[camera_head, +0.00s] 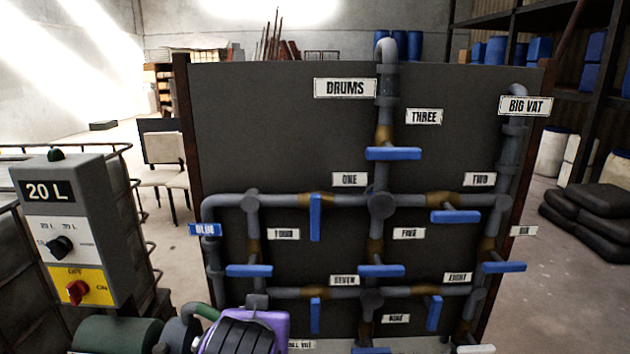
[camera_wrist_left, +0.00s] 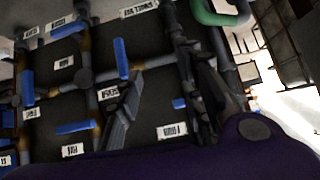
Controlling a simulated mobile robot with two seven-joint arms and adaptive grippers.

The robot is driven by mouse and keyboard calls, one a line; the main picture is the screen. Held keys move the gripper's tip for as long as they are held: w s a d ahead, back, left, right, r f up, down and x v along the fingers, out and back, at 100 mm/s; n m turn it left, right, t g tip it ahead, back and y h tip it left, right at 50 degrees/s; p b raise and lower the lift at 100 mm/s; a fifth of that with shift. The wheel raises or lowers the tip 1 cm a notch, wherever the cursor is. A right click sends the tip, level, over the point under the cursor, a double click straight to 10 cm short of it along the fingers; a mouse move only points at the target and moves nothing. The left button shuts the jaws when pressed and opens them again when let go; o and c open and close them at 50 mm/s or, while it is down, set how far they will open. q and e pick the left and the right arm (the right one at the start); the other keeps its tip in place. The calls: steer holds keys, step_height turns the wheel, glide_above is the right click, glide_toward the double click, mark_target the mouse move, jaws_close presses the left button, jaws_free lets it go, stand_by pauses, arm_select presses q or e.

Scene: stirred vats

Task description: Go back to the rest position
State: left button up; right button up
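My left gripper (camera_head: 245,330) shows at the bottom of the head view as a purple and black body, low in front of the pipe panel (camera_head: 290,120). In the left wrist view its two dark fingers (camera_wrist_left: 160,95) stand apart with nothing gripped between them. The grey pipes behind carry blue valve handles. The handles at ONE (camera_head: 315,217), SEVEN (camera_head: 315,313) and EIGHT (camera_head: 434,313) are upright. Those at THREE (camera_head: 393,153), TWO (camera_head: 455,217) and FIVE (camera_head: 381,271) lie level. My right gripper is in neither view.
A grey control box (camera_head: 70,230) marked 20 L, with a black knob and red switch (camera_head: 77,291), stands at the left beside a metal cage. A green pipe (camera_wrist_left: 222,12) is close to the gripper. Black sacks (camera_head: 590,215) lie at the right; the floor before them is clear.

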arm_select(q)
steer(key=s+a+f+g, duration=0.2)
steer(key=s+a+f, duration=0.2)
steer(key=s+f, duration=0.3)
steer(key=s+a+f+g, duration=0.1)
steer(key=s+a+f, duration=0.3)
steer(key=f, duration=0.4)
steer(key=s+a+f+g, duration=0.2)
steer(key=s+a+f, duration=0.25)
steer(key=s, duration=0.55)
steer(key=s+a+f+g, duration=0.25)
steer(key=s+f, duration=0.35)
steer(key=s, duration=0.4)
steer(key=w+d+f+t, duration=0.2)
steer(key=w+f+t, duration=0.1)
steer(key=f, duration=0.3)
steer(key=w+d+f+t+h, duration=0.1)
steer(key=w+d+f+t, duration=0.1)
steer(key=w+f+t, duration=0.2)
steer(key=shift+w+d+f, duration=0.4)
steer(key=shift+w+f, duration=0.1)
steer(key=shift+f, duration=0.45)
